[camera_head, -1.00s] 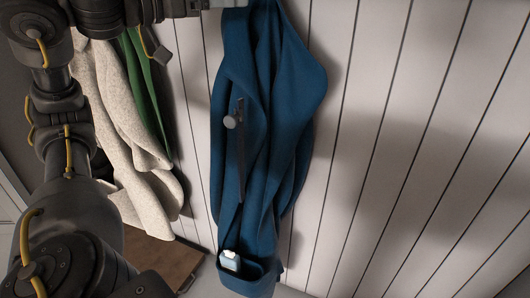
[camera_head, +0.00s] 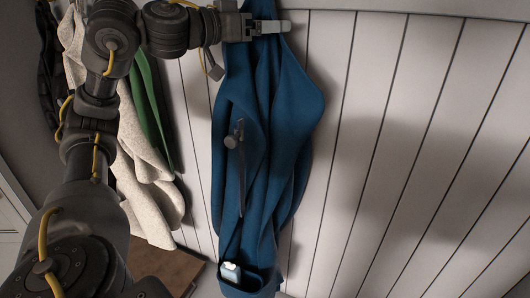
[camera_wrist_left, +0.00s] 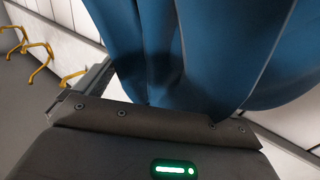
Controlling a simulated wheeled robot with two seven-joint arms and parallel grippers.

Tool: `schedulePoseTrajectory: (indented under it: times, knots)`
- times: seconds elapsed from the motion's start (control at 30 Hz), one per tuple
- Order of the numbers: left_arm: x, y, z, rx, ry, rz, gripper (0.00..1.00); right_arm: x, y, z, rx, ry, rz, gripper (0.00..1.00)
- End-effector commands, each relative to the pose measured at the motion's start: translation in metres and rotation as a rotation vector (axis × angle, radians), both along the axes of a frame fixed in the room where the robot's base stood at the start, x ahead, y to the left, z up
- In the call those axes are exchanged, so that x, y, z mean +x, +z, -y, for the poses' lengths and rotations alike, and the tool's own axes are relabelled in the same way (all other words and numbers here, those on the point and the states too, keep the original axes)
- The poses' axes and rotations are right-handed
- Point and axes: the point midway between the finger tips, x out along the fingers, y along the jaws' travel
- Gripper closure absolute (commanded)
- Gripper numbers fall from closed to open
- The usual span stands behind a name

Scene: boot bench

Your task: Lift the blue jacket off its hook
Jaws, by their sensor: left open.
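The blue jacket (camera_head: 265,130) hangs against the white plank wall in the head view; its hook is hidden. A small pale blue-and-white item (camera_head: 231,272) sticks out of its lower pocket. My left gripper (camera_head: 270,28) is at the jacket's top, fingers pointing right across the blue cloth. It is open. In the left wrist view the jacket (camera_wrist_left: 190,45) fills the upper middle, close in front of the gripper body, with one finger (camera_wrist_left: 85,90) showing at its left; I cannot tell whether they touch. My right gripper is not in view.
A cream coat (camera_head: 145,180) and a green garment (camera_head: 150,100) hang to the left, partly behind my left arm. A brown board (camera_head: 170,268) lies low left. The wall at right is bare.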

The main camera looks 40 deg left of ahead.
Motion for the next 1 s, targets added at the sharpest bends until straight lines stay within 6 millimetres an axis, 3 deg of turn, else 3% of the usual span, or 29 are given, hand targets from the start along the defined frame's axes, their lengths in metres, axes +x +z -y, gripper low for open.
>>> schedulePoseTrajectory:
  times: [0.13,0.6,1.0]
  knots:
    - [-0.0003,-0.0004,-0.0002,0.0,0.0,0.0,0.06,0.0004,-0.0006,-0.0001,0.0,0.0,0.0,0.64]
    - [-0.0003,-0.0005,-0.0004,-0.001,0.001,-0.001,0.67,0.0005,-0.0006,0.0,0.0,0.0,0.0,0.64]
    - [-0.0013,0.002,-0.0005,-0.002,0.001,0.005,0.69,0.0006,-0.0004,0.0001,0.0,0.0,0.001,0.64]
